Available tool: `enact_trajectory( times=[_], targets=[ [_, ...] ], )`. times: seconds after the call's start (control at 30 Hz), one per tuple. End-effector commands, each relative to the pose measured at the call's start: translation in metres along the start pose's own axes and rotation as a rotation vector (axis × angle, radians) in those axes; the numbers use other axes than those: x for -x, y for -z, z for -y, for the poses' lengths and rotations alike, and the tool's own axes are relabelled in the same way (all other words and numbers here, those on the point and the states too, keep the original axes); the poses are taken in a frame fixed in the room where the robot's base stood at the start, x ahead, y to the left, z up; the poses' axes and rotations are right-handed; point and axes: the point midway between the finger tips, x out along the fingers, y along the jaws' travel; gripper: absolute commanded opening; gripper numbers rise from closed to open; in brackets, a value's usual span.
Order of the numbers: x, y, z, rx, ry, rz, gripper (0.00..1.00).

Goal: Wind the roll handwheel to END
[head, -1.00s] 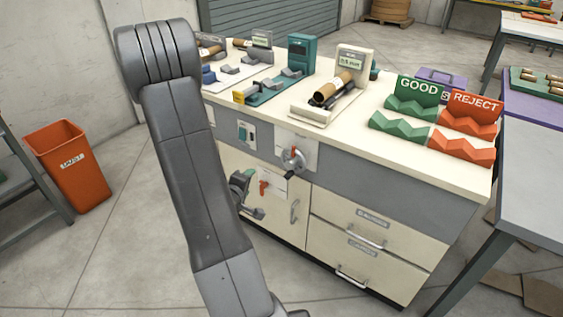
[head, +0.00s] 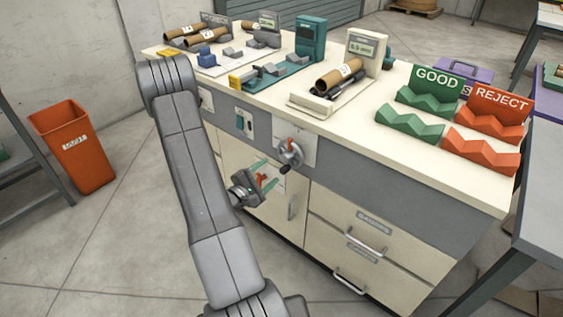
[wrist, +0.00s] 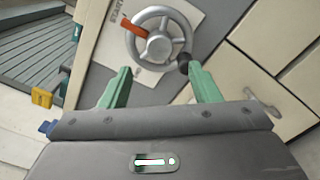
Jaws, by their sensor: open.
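The roll handwheel (head: 290,152) is a grey spoked wheel on a pale plate on the bench's front panel. It has a red-orange pointer at its upper left and a dark knob at its lower side. In the wrist view the handwheel (wrist: 157,46) is beyond my fingertips, with its orange pointer (wrist: 133,27) to the left and the dark knob (wrist: 184,62) near the right finger. My gripper (head: 271,178) is open and empty, with green fingers, just in front of and below the wheel. The gripper also shows in the wrist view (wrist: 158,82). Lettering on the plate is partly hidden.
The bench top (head: 350,140) carries gauges, cardboard tubes and green GOOD (head: 412,122) and orange REJECT (head: 485,148) racks. Drawers with handles (head: 367,249) are below right. An orange bin (head: 75,150) stands left; the floor between is free.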

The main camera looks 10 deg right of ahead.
Motion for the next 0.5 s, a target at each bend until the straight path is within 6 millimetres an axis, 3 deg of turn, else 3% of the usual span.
enact_trajectory(
  times=[0.2,0.5],
  targets=[
    [-0.043,-0.001,0.001,-0.003,0.001,0.003,0.56],
    [-0.074,0.000,0.000,-0.002,0.000,0.000,0.56]
  ],
)
